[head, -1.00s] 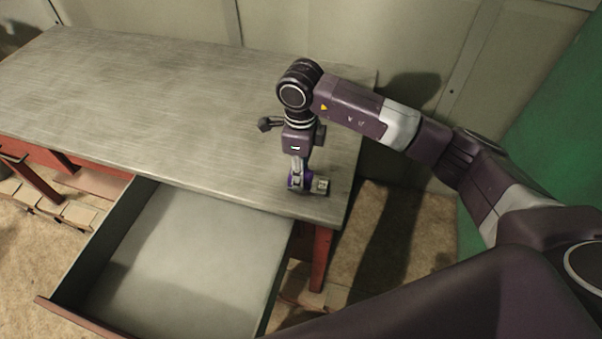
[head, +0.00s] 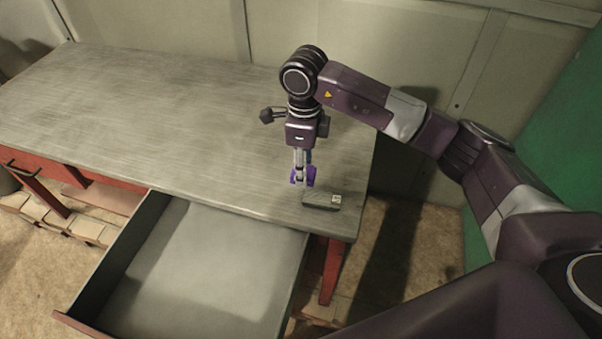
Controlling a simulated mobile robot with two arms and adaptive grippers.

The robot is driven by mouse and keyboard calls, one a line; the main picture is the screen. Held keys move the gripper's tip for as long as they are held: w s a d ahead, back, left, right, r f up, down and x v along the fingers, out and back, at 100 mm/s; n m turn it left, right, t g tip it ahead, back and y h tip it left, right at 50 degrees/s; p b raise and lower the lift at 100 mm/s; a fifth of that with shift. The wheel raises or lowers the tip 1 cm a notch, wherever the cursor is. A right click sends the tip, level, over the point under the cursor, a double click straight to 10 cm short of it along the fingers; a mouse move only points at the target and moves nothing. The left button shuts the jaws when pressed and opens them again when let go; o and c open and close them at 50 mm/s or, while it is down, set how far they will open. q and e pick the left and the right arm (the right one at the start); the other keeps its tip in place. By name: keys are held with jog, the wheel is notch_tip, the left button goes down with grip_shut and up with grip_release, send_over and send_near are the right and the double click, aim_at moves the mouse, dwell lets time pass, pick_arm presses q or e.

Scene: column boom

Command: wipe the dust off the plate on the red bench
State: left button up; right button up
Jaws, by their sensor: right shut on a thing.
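The red bench (head: 150,110) has a grey top and red legs. A small dark grey block (head: 315,201) with a pale square on its right end lies near the bench's front right corner. It is the only plate-like thing in view; dust on it is too small to tell. My right gripper (head: 303,172) points down, just behind and left of the block. It is shut on a small purple thing (head: 310,176), which appears clear of the block. Its exact height above the bench top is hard to tell. My left gripper is not in view.
An open, empty drawer (head: 200,265) juts out from the bench front. A second red drawer front with a handle (head: 24,170) shows at the far left. The rest of the bench top is bare. A pale panelled wall (head: 330,30) stands behind it, and a green surface (head: 560,140) at the right.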

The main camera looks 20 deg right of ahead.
jog(key=shift+r+p, duration=0.3)
jog(key=shift+r, duration=0.75)
